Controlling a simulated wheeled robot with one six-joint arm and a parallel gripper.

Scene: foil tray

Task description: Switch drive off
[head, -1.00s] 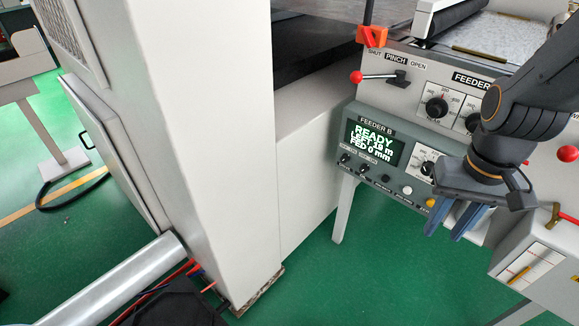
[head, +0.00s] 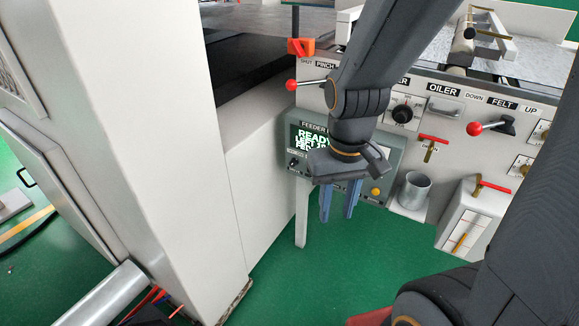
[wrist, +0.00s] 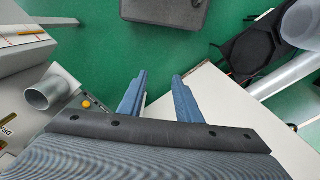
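The Feeder B panel (head: 285,150) is a grey box with a lit display (head: 308,140) reading READY, partly covered by my arm. A small dark toggle (head: 293,163) shows at its lower left. Its label is too small to read, and I cannot tell which switch is the drive one. Most of the lower control row is hidden behind my gripper. A yellow button (head: 376,191) shows at the panel's right. My gripper (head: 337,212) points down in front of the panel, fingers apart and empty. The wrist view shows the two blue fingers (wrist: 160,76) spread with nothing between.
A metal cup (head: 412,190) stands right of the panel, below a red-handled valve (head: 432,140). A red-knobbed pinch lever (head: 300,85) is above the panel. A large white cabinet (head: 150,130) stands left. Green floor (head: 335,250) lies open below the fingers.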

